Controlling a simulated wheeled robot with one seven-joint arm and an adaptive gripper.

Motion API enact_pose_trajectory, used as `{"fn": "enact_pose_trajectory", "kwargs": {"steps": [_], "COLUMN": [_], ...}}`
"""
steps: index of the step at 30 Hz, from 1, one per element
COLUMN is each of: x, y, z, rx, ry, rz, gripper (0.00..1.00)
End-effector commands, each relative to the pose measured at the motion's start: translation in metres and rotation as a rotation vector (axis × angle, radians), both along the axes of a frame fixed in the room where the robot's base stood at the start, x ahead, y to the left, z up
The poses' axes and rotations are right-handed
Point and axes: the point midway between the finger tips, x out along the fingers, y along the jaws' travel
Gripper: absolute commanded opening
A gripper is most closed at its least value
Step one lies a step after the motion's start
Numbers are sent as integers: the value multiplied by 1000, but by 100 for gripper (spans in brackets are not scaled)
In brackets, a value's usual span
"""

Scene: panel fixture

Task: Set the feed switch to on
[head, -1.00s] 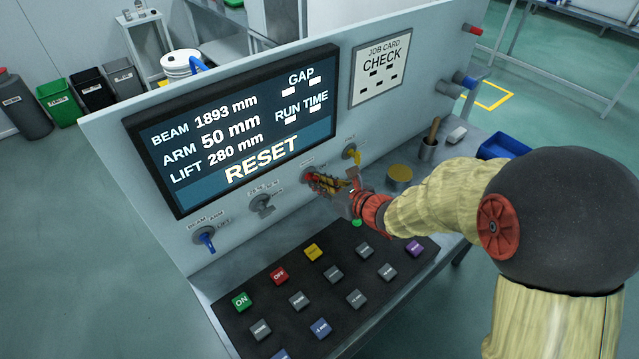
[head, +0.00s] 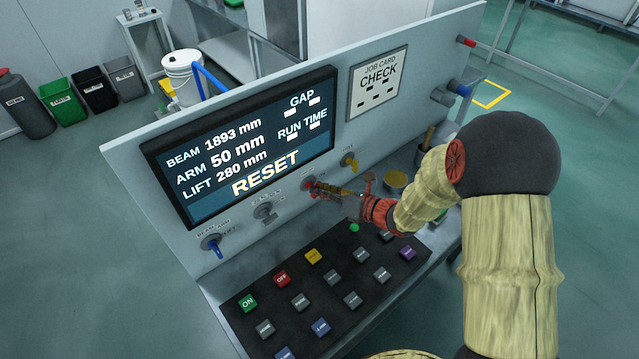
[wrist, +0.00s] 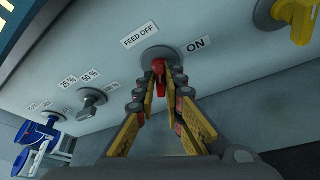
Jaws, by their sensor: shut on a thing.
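The feed switch (wrist: 160,73) is a red handle on a round grey base on the sloping panel. In the wrist view the "FEED OFF" label (wrist: 139,35) is above it to the left and the "ON" label (wrist: 195,44) is to its upper right. My gripper (wrist: 160,86) is shut on the red handle, with one finger on each side. The handle looks nearly upright in the wrist view; its exact setting is hard to tell. In the head view my gripper (head: 323,188) reaches the switch from the right and partly covers it.
A yellow switch (head: 350,162) is to the right. A grey knob (head: 265,210) and a blue-handled switch (head: 213,245) are to the left. A dark button board (head: 335,255) lies below. The screen (head: 245,140) reads RESET.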

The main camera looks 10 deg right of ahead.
Motion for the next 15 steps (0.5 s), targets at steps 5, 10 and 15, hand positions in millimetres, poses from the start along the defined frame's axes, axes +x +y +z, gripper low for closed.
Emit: {"fn": "enact_pose_trajectory", "kwargs": {"steps": [5,10,15], "x": [1,2,3], "y": [-4,-5,-5], "z": [1,-1,-3], "rx": [141,275,409], "ry": [98,188,277], "rz": [-5,-6,-5], "gripper": [0,0,0]}}
